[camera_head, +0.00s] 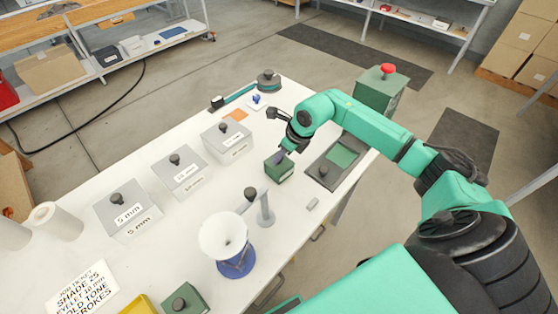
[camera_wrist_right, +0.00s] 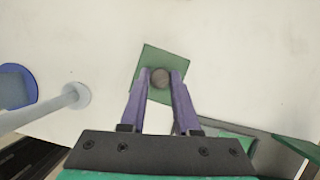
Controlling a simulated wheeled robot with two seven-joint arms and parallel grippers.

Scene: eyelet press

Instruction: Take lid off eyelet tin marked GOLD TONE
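A small green tin (camera_head: 279,172) stands on the white table under my right gripper (camera_head: 281,157). Its side label is too small to read, so I cannot confirm GOLD TONE. In the right wrist view, the two purple fingers of the right gripper (camera_wrist_right: 160,76) flank the dark round knob of the green square lid (camera_wrist_right: 150,58) and appear to touch it on both sides. I cannot tell whether the lid sits on the tin or is slightly raised. My left gripper is not in view.
Grey knobbed boxes, one marked 5 mm (camera_head: 122,212), line the table's left side. Another green box (camera_head: 185,301) is at the front. A dark tray (camera_head: 322,172) lies right of the tin.

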